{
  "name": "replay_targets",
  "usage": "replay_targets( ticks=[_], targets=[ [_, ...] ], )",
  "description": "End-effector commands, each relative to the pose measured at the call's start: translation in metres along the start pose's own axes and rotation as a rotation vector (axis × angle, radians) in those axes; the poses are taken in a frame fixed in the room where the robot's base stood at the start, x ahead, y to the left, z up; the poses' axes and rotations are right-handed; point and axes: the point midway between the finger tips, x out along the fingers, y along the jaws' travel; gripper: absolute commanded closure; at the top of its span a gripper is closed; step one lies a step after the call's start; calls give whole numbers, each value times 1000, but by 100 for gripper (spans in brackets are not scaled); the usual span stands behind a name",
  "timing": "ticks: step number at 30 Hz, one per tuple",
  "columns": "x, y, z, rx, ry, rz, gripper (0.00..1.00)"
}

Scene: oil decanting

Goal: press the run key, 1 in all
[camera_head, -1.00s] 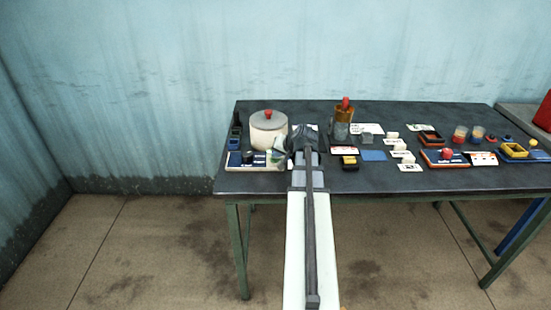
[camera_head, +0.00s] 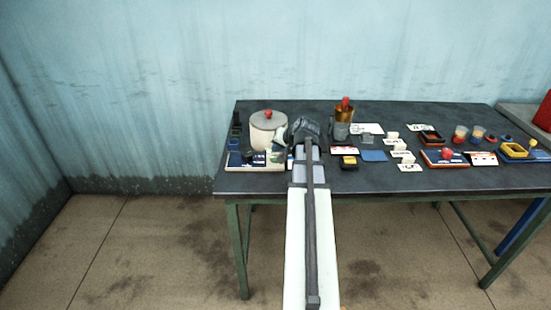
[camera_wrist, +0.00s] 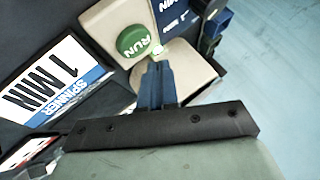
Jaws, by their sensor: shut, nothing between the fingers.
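The green run key (camera_wrist: 138,41), a round button lettered RUN, sits on a beige base (camera_wrist: 183,67) in the wrist view. My gripper (camera_wrist: 157,67) is shut and empty. Its blue fingertips lie just beside the key's lower right edge in the picture; I cannot tell whether they touch it or how far above the base they are. In the head view my arm reaches over the table to the spinner, a white round pot with a red knob (camera_head: 268,127) on a pale base. My wrist hides the key and fingertips there.
A "1 MIN SPINNER" card (camera_wrist: 55,82) lies beside the base. Right of my arm stand an amber jar with a red top (camera_head: 344,118), small white blocks, cards and trays (camera_head: 440,158). The table's front edge runs under my arm.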

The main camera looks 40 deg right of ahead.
Motion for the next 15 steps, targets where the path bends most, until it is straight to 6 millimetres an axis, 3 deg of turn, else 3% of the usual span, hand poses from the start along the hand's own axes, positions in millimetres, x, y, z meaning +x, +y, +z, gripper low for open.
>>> replay_targets(
  ticks=[15],
  targets=[
    [-27,-19,-19,0,0,0,100]
  ],
)
